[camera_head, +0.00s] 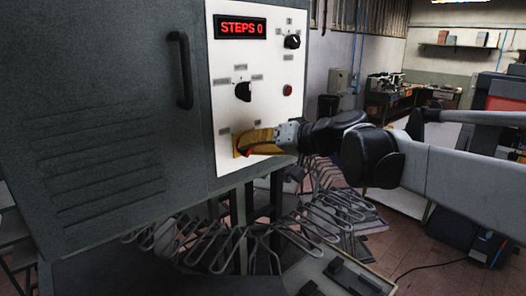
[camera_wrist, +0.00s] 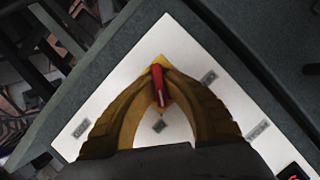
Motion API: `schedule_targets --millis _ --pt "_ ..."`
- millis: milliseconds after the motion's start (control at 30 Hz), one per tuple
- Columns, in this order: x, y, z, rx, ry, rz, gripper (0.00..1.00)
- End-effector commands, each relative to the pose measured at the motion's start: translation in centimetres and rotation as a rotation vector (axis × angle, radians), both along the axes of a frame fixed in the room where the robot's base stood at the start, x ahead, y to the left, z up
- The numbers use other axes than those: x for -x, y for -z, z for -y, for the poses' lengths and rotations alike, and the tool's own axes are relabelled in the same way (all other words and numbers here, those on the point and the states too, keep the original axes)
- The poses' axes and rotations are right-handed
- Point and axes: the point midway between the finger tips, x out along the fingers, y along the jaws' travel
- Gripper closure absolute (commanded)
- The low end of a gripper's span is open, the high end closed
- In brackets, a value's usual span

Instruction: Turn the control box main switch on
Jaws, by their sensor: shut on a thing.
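The control box (camera_head: 130,120) is a dark grey cabinet with a white control panel (camera_head: 222,92) on its right side. The main switch (camera_wrist: 158,86) is a red handle on a yellow plate low on the panel. In the head view only a bit of red and yellow shows beside my gripper (camera_head: 250,143), which hides most of it. In the wrist view the two yellow-brown fingers of my gripper (camera_wrist: 160,75) close around the red handle, one on each side, with tips touching it. The handle looks roughly upright in the wrist view, slightly tilted.
Above the switch are a red display (camera_head: 241,28) reading "STEPS 0", a black knob (camera_head: 243,92), another black knob (camera_head: 292,41) and a red button (camera_head: 288,90). A wire rack (camera_head: 320,205) stands below the panel. A door handle (camera_head: 182,70) projects from the cabinet.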

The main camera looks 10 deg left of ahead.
Motion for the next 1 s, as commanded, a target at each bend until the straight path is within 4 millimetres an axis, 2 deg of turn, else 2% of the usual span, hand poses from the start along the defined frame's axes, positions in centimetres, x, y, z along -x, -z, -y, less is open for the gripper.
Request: schedule_targets --millis 400,900,933,1000 --pt "0.02 0.09 -0.04 -0.110 -0.001 -0.124 1.00" --pt "0.03 0.05 -0.05 -0.121 -0.001 -0.136 1.00" --pt "0.03 0.05 -0.05 -0.121 -0.001 -0.136 0.87" --pt "0.03 0.04 -0.05 -0.121 -0.001 -0.136 0.67"
